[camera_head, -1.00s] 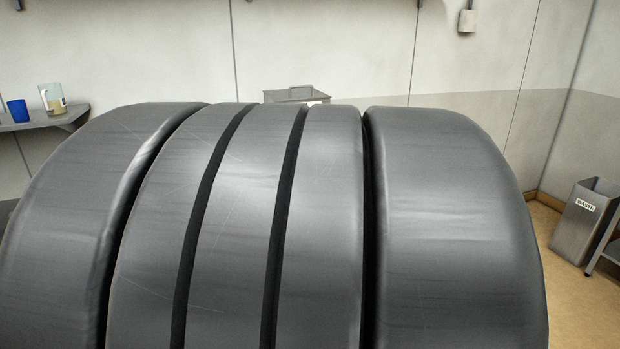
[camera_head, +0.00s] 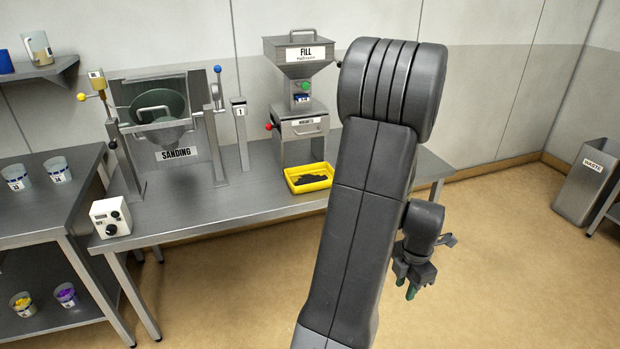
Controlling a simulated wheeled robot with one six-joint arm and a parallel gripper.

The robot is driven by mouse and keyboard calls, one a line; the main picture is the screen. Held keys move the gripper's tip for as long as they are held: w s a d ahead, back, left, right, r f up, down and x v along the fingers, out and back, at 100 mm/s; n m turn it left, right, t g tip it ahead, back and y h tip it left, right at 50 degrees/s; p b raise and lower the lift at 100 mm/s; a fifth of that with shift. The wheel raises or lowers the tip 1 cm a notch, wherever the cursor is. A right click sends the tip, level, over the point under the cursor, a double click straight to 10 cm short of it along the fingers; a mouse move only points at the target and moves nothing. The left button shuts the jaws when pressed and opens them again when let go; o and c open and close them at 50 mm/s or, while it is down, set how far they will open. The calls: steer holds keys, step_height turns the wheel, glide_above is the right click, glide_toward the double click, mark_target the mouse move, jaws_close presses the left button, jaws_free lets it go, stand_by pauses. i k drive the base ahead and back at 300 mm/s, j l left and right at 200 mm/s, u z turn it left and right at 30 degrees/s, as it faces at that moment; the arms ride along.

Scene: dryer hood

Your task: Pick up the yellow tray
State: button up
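The yellow tray (camera_head: 309,178) sits on the steel bench at the foot of the fill machine, with dark material in it. Its right end is close beside my arm in the picture. My gripper (camera_head: 412,290) hangs at the right of my arm, lower than the tray in the picture and in front of the bench's right end. Its fingers point down and look small and dark. I cannot make out the gap between them. No held object shows.
The fill machine (camera_head: 302,95) stands behind the tray. A sanding machine (camera_head: 165,115), a white control box (camera_head: 110,217) and a post (camera_head: 240,130) share the bench (camera_head: 215,205). A side table (camera_head: 40,205) with cups stands left. A waste bin (camera_head: 587,182) is far right. Floor in front is clear.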

mark_target(315, 176)
steer(key=i+j, duration=0.3)
steer(key=i, duration=0.25)
steer(key=i+j, duration=0.3)
steer(key=i, duration=0.25)
steer(key=i+j, duration=0.25)
steer(key=i, duration=0.25)
steer(key=i+j+z, duration=0.1)
steer(key=i+j, duration=0.2)
steer(key=i, duration=0.25)
